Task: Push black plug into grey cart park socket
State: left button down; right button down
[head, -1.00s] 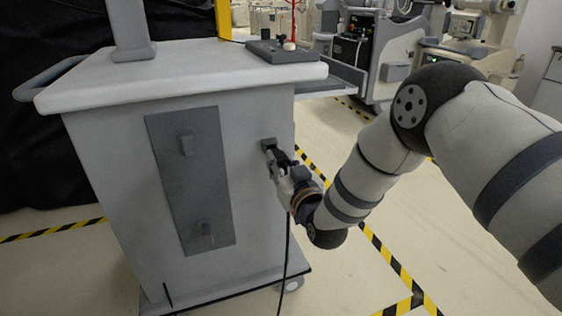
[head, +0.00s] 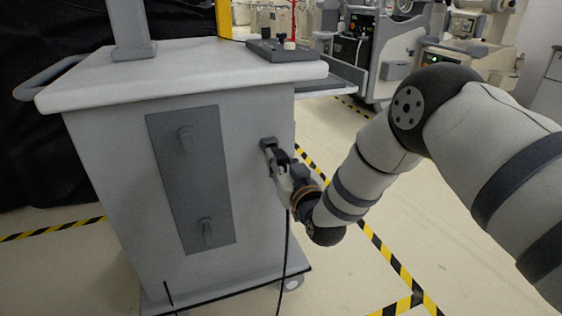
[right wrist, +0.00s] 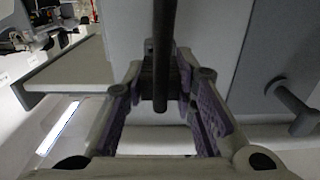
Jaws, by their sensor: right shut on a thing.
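The grey cart (head: 110,180) stands at the left of the head view. A small dark grey socket block (head: 268,143) sits on its side panel near the right edge. My right gripper (head: 276,162) is right at this block. In the right wrist view my right gripper (right wrist: 155,88) is shut on the black plug (right wrist: 148,66), against the cart's side. The black cable (right wrist: 164,50) runs across the middle of that view and hangs down beside the cart in the head view (head: 286,245). The fingers hide the plug's tip, so I cannot tell how deep it sits. My left gripper is not in view.
A darker panel (head: 178,215) with two pegs is on the cart's side, left of the gripper. A side shelf (head: 345,76) sticks out at the cart's right. Other equipment (head: 385,50) stands behind. Floor with striped tape is clear at right.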

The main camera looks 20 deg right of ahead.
jog(key=shift+w+b, duration=0.75)
jog(key=shift+w, duration=0.7)
jog(key=c, duration=1.2)
grip_release()
jog(key=shift+c, duration=0.2)
jog(key=shift+s, duration=0.1)
jog(key=s, duration=1.1)
jog(key=shift+s+d, duration=0.2)
jog(key=shift+s, duration=0.2)
